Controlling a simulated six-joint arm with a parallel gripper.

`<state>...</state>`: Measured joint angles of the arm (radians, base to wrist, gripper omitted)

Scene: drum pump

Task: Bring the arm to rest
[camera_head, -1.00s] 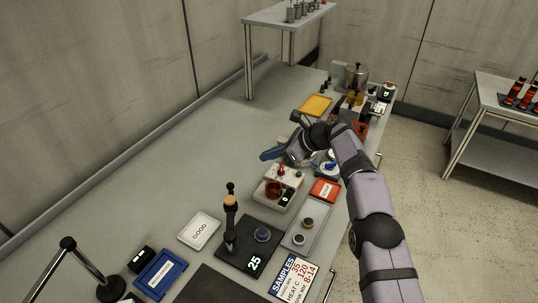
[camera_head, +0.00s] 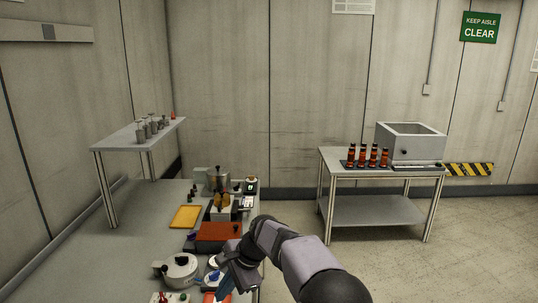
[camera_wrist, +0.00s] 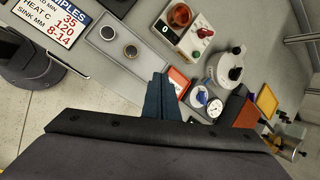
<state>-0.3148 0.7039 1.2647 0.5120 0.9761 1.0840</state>
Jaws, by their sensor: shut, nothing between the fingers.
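My arm (camera_head: 305,262) reaches in from the lower right over the front edge of the bench in the head view. My gripper (camera_head: 224,290) hangs above the bench's right edge with its blue fingers pointing down. In the wrist view the two blue fingers of my gripper (camera_wrist: 160,82) lie together, shut, with nothing between them. A red box (camera_wrist: 179,80) appears just beside the fingertips, and a grey tray (camera_wrist: 99,38) with two small round pieces lies further off.
A white lidded pot (camera_head: 178,270), an orange-red block (camera_head: 217,231) and a yellow tray (camera_head: 186,217) stand on the bench. A side table (camera_head: 375,210) with several red-black bottles stands to the right. Open floor (camera_head: 480,220) lies beyond it.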

